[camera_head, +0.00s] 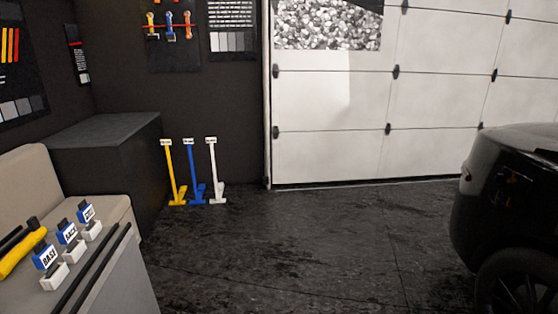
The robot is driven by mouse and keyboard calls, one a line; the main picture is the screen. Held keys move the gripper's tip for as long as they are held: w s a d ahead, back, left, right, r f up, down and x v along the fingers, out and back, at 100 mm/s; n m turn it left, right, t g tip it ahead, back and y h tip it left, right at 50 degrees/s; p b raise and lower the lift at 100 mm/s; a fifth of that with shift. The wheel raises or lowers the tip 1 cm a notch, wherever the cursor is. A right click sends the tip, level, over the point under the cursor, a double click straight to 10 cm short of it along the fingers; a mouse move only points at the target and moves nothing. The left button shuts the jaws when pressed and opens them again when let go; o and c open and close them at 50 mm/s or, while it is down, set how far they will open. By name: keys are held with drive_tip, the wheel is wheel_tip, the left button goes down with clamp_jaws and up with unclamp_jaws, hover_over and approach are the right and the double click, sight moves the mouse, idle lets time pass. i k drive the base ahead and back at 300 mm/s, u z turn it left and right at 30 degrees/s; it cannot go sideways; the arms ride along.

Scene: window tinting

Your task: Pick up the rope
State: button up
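I cannot make out a rope anywhere in the head view. My gripper is not in view, so whether it is open or shut does not show.
A grey bench (132,292) at lower left bears several blue-and-white labelled blocks, a yellow tool (22,254) and dark rods. Behind it stands a black cabinet (115,160). Yellow, blue and white stands (197,190) line the wall. A black car (510,200) stands right; the floor (300,250) between is clear.

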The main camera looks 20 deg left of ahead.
sight(37, 231)
drive_tip(key=u, duration=0.35)
drive_tip(key=i, duration=1.9)
drive_tip(key=u, duration=1.2)
drive_tip(key=i, duration=1)
drive_tip(key=u, duration=1.7)
drive_tip(key=i, duration=0.6)
drive_tip(key=u, duration=0.5)
